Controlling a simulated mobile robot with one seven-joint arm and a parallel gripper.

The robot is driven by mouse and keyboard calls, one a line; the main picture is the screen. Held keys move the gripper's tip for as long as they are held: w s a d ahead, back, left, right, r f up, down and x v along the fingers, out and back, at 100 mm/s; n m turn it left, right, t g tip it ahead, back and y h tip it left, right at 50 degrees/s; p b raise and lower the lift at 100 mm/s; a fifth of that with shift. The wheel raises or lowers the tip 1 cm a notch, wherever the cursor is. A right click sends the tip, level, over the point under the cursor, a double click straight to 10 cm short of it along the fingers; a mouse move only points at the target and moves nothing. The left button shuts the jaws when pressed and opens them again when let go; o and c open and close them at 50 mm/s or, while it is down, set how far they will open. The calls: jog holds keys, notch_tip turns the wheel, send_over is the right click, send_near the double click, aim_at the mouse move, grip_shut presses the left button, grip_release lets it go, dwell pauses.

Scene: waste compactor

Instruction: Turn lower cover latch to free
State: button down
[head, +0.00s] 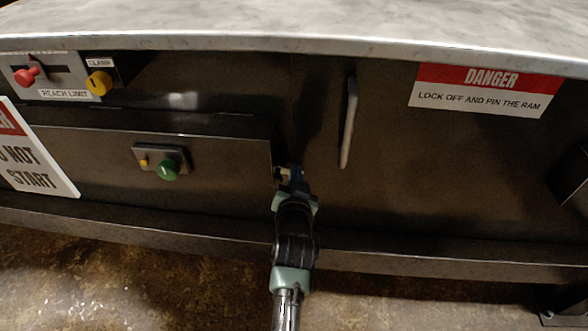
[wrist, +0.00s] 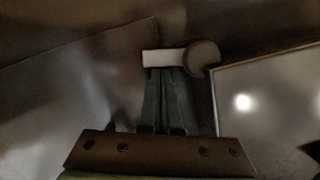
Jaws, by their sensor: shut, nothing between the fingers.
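The latch shows in the wrist view as a pale flat tab (wrist: 163,58) joined to a dark round disc (wrist: 201,57). The tab lies crosswise at the ends of my fingers. In the head view, a small light piece of the latch (head: 279,174) shows at the right edge of the dark cover (head: 225,165); my gripper hides most of the area. My gripper (head: 294,172) is at the latch, and its fingers, close together in the wrist view (wrist: 172,75), are shut and empty. The fingertips look against or just under the tab; I cannot tell whether they touch.
A grey lever handle (head: 348,123) sticks out to the right of my gripper. A green button (head: 167,169) sits on the cover. A red knob (head: 27,76) and a yellow clamp knob (head: 99,83) are at upper left. The panel below the danger sign (head: 484,91) is clear.

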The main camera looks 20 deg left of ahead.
jog(key=f+m+y+b, duration=0.1)
jog(key=m+b, duration=0.2)
jog(key=f+m+y+b, duration=0.1)
jog(key=f+m+b, duration=0.1)
jog(key=m+b, duration=0.1)
jog(key=a+f+m+y+b, duration=0.1)
jog(key=f+m+b, duration=0.1)
jog(key=m+b, duration=0.1)
jog(key=shift+s+f+t+b, duration=0.2)
jog(key=shift+t+b, duration=0.1)
jog(key=shift+b, duration=0.1)
jog(key=shift+a+f, duration=0.1)
jog(key=shift+a, duration=0.2)
jog(key=shift+d, duration=0.1)
dwell(0.5)
